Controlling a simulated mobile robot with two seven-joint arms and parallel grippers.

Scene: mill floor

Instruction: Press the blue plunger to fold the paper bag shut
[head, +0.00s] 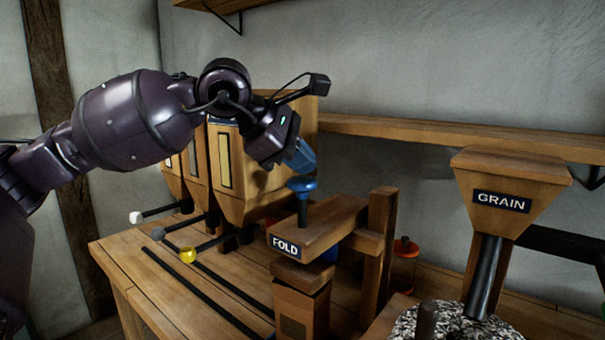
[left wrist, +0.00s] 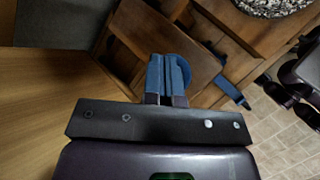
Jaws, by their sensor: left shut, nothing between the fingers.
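In the left wrist view the shut fingers (left wrist: 166,76) partly cover the round blue cap (left wrist: 183,72). A brown paper bag (head: 300,308) stands upright under the press block (head: 300,276); its top is hidden. My right gripper is not in view.
Wooden hoppers (head: 245,165) with levers and colored knobs, one yellow (head: 187,255), stand behind left. A wooden post (head: 377,240) rises right of the plunger. The GRAIN hopper (head: 510,185) is at right. The front left of the bench (head: 150,290) has dark rails.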

